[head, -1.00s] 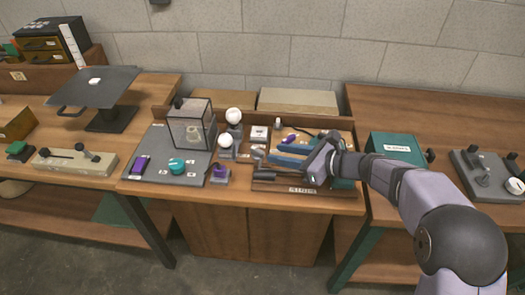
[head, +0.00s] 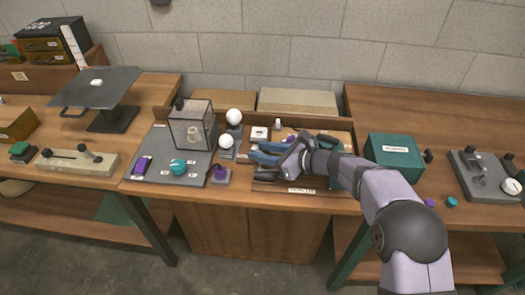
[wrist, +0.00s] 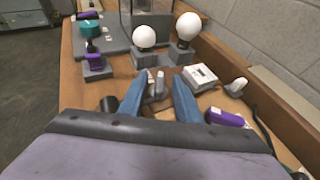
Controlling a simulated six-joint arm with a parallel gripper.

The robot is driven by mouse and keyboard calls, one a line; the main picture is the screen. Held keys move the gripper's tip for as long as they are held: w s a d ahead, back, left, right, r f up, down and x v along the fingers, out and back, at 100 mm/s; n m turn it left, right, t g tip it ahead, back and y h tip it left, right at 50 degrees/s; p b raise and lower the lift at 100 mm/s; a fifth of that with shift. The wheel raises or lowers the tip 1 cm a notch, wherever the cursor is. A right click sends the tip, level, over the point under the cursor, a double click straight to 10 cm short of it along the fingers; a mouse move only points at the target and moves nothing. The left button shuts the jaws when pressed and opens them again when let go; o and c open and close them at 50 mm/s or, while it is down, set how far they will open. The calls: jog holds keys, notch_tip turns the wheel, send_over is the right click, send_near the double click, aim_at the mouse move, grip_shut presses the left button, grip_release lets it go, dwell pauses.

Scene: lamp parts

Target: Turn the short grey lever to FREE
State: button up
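My gripper (head: 262,153) is over the middle bench, its blue fingers pointing left. In the wrist view the gripper (wrist: 157,100) is open, with a finger on either side of a short grey upright lever (wrist: 159,83) on a small grey base. I cannot tell whether the fingers touch the lever. In the head view the fingers largely hide this spot. No FREE marking is legible, so I cannot tell the lever's setting.
Two white bulbs on grey stands (wrist: 187,26) (wrist: 144,37) and a purple piece on a grey block (wrist: 95,60) stand beyond the fingers. A white-topped box (wrist: 200,76) and a purple part (wrist: 224,117) lie at right. A glass-sided lantern (head: 191,125) stands at left.

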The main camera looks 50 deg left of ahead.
grip_shut()
jog(key=shift+w+a+r+n+g+p, duration=0.1)
jog(key=shift+w+r+n+g+p, duration=0.15)
jog(key=shift+n+g, duration=0.3)
jog(key=shift+a+f+n+g+h, duration=0.1)
jog(key=shift+n+g+h, duration=0.3)
jog(key=shift+n+g, duration=0.2)
jog(key=shift+n+g+h+b, duration=0.3)
jog(key=shift+n+g+b, duration=0.05)
jog(key=shift+g, duration=0.1)
grip_release()
jog(key=shift+f, duration=0.1)
